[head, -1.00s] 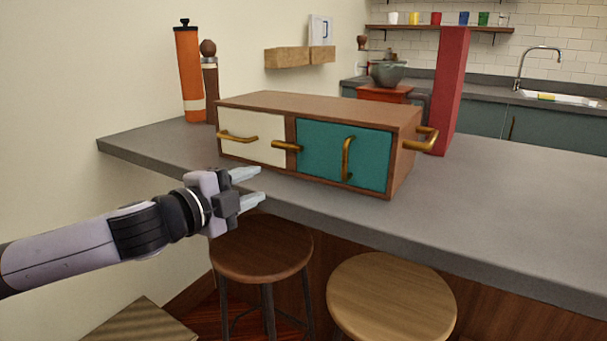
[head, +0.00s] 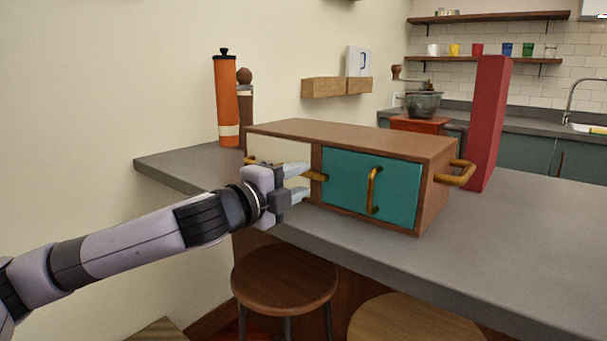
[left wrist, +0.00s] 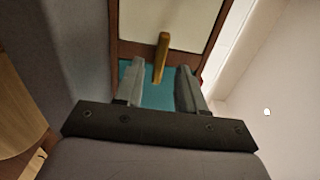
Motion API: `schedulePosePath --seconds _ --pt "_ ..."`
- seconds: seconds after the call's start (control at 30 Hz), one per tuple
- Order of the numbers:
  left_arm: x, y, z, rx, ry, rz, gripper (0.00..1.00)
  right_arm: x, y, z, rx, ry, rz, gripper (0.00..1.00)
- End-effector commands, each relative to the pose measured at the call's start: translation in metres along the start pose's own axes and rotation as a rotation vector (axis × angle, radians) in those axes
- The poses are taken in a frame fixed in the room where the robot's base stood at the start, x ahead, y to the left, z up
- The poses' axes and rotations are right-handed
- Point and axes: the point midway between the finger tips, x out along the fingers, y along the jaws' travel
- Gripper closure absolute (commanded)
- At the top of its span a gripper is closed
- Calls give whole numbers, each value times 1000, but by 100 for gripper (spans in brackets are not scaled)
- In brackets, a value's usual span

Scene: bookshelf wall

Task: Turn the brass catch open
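The brass catch (head: 315,176) is a short bar on the front of the wooden cabinet (head: 350,139), at the post between the cream door (head: 265,149) and the teal door (head: 350,181). It lies level in the head view, its left end close to my left gripper (head: 305,182). In the left wrist view the catch (left wrist: 163,52) shows between the two fingers of my left gripper (left wrist: 160,70), with gaps on both sides. The gripper is open and I see no clear contact. The arm hides part of the cream door. My right gripper is not in view.
The cabinet stands on a grey counter (head: 480,250). A brass handle (head: 373,191) is on the teal door and another (head: 456,173) on the right side. A red block (head: 488,125) and an orange canister (head: 227,100) stand nearby. Stools (head: 285,277) are below the counter edge.

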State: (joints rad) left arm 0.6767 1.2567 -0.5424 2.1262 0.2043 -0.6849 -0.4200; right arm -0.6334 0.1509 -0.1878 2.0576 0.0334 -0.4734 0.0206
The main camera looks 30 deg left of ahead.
Motion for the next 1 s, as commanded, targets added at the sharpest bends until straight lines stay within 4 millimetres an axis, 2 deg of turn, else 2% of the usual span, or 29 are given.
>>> schedulePosePath --seconds 0.2,0.57,0.63,0.7,1.0 --pt "19 -1 0 -2 0 -1 61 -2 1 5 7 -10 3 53" --pt "23 0 0 0 0 0 61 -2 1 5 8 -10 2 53" --pt "23 0 0 0 0 0 77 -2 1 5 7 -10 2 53" --pt "23 0 0 0 0 0 100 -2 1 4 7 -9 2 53" --pt "23 0 0 -11 0 1 100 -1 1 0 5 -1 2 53"
